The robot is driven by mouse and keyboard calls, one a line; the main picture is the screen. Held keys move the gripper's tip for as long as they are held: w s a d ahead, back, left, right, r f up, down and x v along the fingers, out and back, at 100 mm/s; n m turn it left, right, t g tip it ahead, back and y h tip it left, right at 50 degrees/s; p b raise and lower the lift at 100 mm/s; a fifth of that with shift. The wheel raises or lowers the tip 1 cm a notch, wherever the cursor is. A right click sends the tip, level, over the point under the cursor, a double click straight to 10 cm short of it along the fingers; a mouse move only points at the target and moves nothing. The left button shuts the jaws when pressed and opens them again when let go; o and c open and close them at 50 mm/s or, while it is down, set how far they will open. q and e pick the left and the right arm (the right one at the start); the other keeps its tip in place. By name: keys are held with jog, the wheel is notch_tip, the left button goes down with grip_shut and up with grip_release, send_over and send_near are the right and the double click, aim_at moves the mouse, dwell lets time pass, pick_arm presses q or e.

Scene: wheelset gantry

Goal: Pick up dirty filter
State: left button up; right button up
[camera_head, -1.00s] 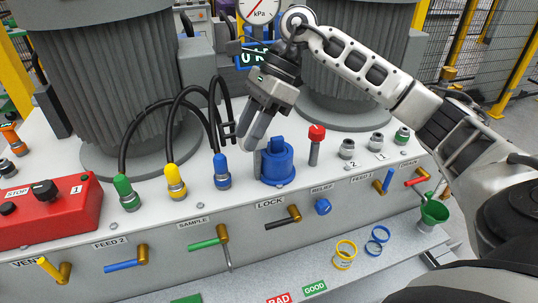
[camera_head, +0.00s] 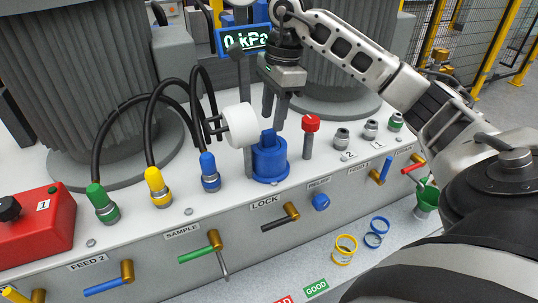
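No thing is plainly recognisable as a dirty filter. A blue round housing (camera_head: 270,163) with a raised blue tab on top stands on the light console, near the middle. A white round piece (camera_head: 240,126) with dark prongs on its left side is just left of and above the housing; I cannot tell whether it is a filter. My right gripper (camera_head: 274,117) points down above the housing, right of the white piece. Its two fingers are a little apart with nothing visible between them. Any contact with the housing is unclear. My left gripper is not in view.
A dark upright lever (camera_head: 242,85) stands behind the white piece. A red-capped post (camera_head: 309,135) is close on the right. Blue, yellow and green hose connectors (camera_head: 155,187) stand left. Yellow and blue rings (camera_head: 345,248) lie on the lower shelf near a GOOD label (camera_head: 315,288).

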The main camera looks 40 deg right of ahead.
aim_at(270, 130)
jog(key=shift+w+a+f, duration=0.1)
jog(key=shift+w+f, duration=0.15)
jog(key=shift+f, duration=1.15)
jog(key=shift+w+a+f, duration=0.1)
jog(key=shift+w+f, duration=0.1)
jog(key=shift+f, duration=1.15)
grip_shut()
